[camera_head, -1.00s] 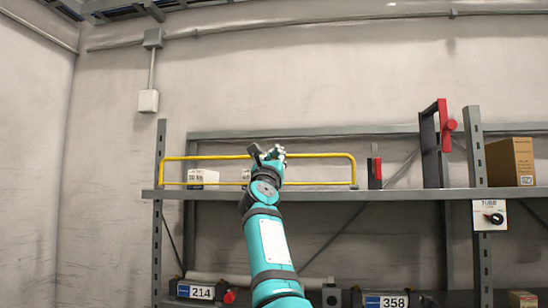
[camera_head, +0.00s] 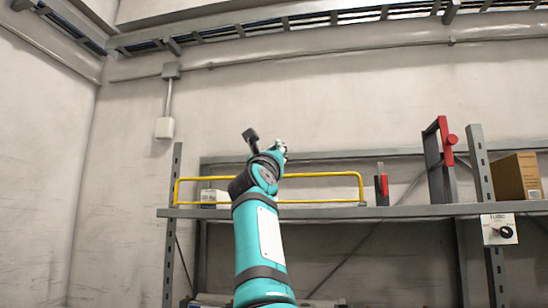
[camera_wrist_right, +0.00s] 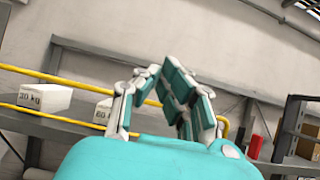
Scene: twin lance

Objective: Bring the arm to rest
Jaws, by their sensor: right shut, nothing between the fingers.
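My right arm (camera_head: 258,245) is teal and rises from the bottom of the head view, in front of the shelf. My right gripper (camera_head: 280,148) is at its top, small and partly hidden behind the wrist, a little above the yellow rail. The wrist view shows the right gripper (camera_wrist_right: 160,72) larger, its fingertips together with nothing between them. My left gripper is not in view.
A grey shelf (camera_head: 400,211) with a yellow rail (camera_head: 330,174) stands behind the arm. White weight boxes, one marked 30 kg (camera_wrist_right: 44,97), sit behind the rail. A red-handled frame (camera_head: 443,150) and a cardboard box (camera_head: 518,177) stand at right.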

